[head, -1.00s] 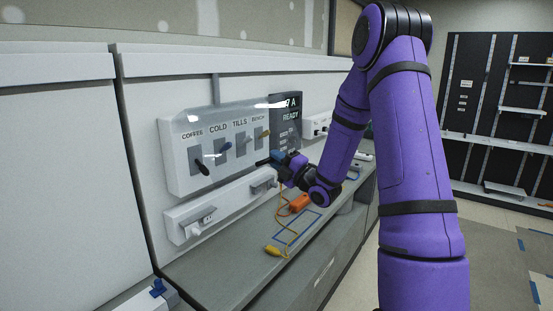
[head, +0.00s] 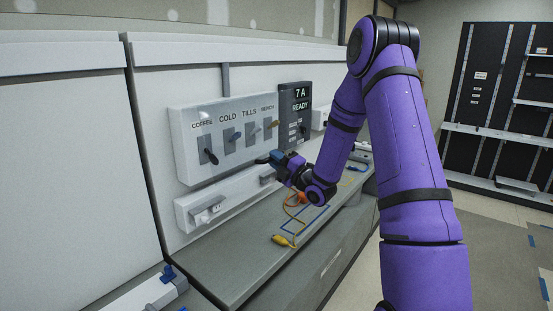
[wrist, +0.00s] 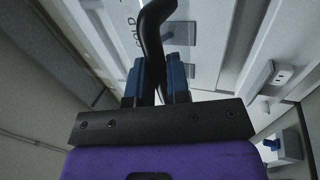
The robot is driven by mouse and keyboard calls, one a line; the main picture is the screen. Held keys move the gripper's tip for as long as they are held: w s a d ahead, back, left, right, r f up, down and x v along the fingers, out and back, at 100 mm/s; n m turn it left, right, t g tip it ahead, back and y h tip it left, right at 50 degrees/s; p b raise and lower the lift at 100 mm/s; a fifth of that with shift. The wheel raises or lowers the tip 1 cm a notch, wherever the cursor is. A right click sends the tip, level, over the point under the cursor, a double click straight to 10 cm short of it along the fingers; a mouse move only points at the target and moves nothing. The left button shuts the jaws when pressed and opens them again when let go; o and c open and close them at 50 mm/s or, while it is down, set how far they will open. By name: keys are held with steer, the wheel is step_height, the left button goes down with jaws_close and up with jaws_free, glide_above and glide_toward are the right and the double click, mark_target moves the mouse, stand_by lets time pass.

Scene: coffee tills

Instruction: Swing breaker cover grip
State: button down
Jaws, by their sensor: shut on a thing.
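The white breaker panel (head: 222,138) hangs on the wall, with levers under the labels COFFEE, COLD, TILLS and BENCH. Its clear cover is hard to make out; only a small glare (head: 205,114) shows at the upper left, so I cannot tell its exact angle. My gripper (head: 270,159) is in front of the panel's lower right. In the wrist view, its blue fingers (wrist: 158,80) are shut on a black curved grip (wrist: 152,35), which rises from between them.
A display (head: 295,112) reading 7 A READY is just right of the panel. A white socket strip (head: 207,208) is below it. On the grey counter (head: 225,262) lie a yellow plug (head: 283,240) with a cord and an orange item (head: 300,196). The counter's front left is clear.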

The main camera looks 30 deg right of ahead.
steer(key=shift+f, duration=0.15)
steer(key=shift+w+a+f, duration=0.2)
steer(key=shift+w+f, duration=0.2)
steer(key=shift+w, duration=0.2)
steer(key=shift+w+a+f, duration=0.25)
steer(key=shift+w+f, duration=0.1)
steer(key=shift+w, duration=0.25)
steer(key=shift+w+a+f, duration=0.2)
steer(key=shift+w+f, duration=0.2)
steer(key=shift+w, duration=0.2)
steer(key=c, duration=1)
jaws_free()
steer(key=shift+w, duration=0.1)
